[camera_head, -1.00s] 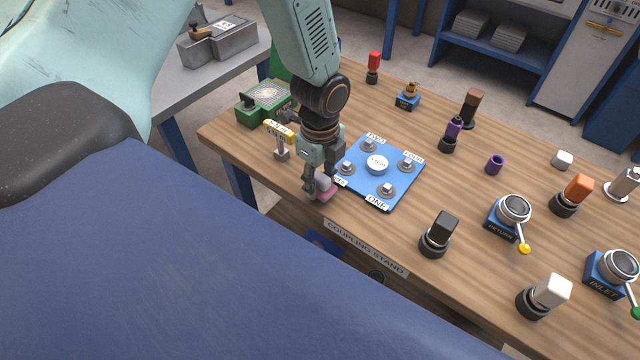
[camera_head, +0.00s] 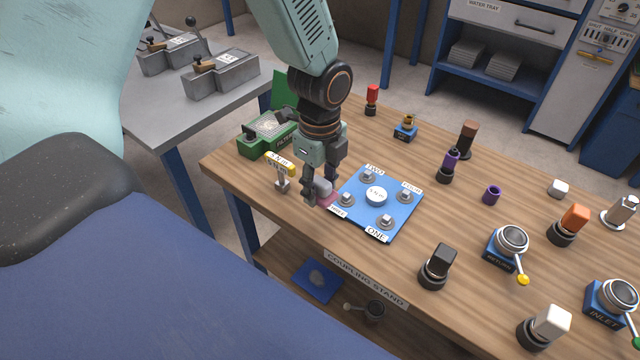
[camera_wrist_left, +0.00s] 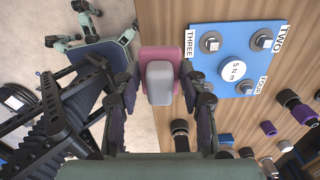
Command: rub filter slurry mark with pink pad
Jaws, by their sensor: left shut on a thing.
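My left gripper (camera_head: 318,198) is shut on the pink pad (camera_head: 328,196), at the left corner of a blue torque plate. In the left wrist view the pad (camera_wrist_left: 160,57) has a grey block-shaped grip (camera_wrist_left: 160,82) between the fingers (camera_wrist_left: 158,98). The fingers partly hide the pad in the head view. A green fixture (camera_head: 256,142) with a pale top panel stands behind the gripper at the bench's far left corner. A blue panel (camera_head: 318,281) on the lower shelf has a greyish smudge. I cannot tell which spot is the filter slurry mark. My right gripper is not in view.
The torque plate (camera_head: 397,218) carries several posts. A yellow-labelled stand (camera_head: 282,180) is close left of the gripper. Several couplings and valves, including a black-topped one (camera_head: 438,265), fill the right side. Bare wood (camera_head: 345,243) lies along the front edge.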

